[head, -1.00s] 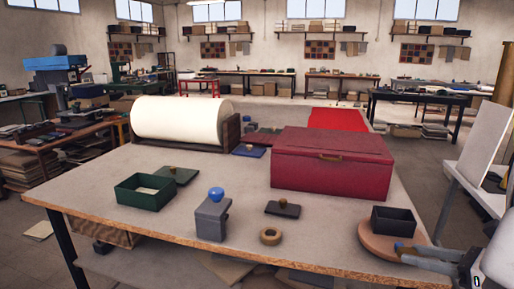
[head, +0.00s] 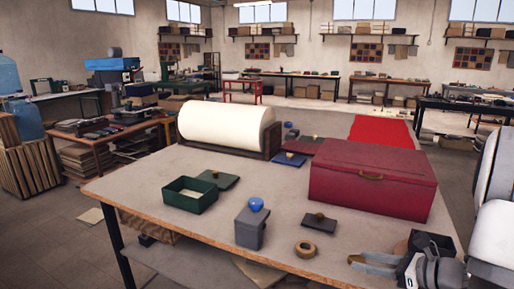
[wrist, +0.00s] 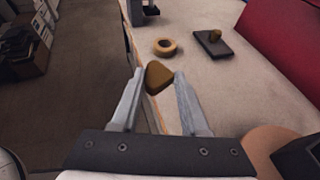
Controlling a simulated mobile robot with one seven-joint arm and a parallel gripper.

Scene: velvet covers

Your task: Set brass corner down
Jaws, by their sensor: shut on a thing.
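The brass corner (wrist: 158,76) is a small brown-gold rounded triangle in the wrist view. My gripper (wrist: 160,86) is shut on it, with one grey finger on each side. In the wrist view they appear over the table's front edge, with floor to the left and tabletop to the right. In the head view my gripper (head: 355,263) is at the front right of the table (head: 215,235). The corner is too small to make out clearly there, and its height above the top cannot be told.
A tape roll (head: 305,248), a dark plate with a knob (head: 319,223) and a grey block with a blue knob (head: 250,228) stand nearby. A red chest (head: 370,182) is behind. A dark open box (head: 432,240) sits beside my gripper. A green tray (head: 190,196) is left.

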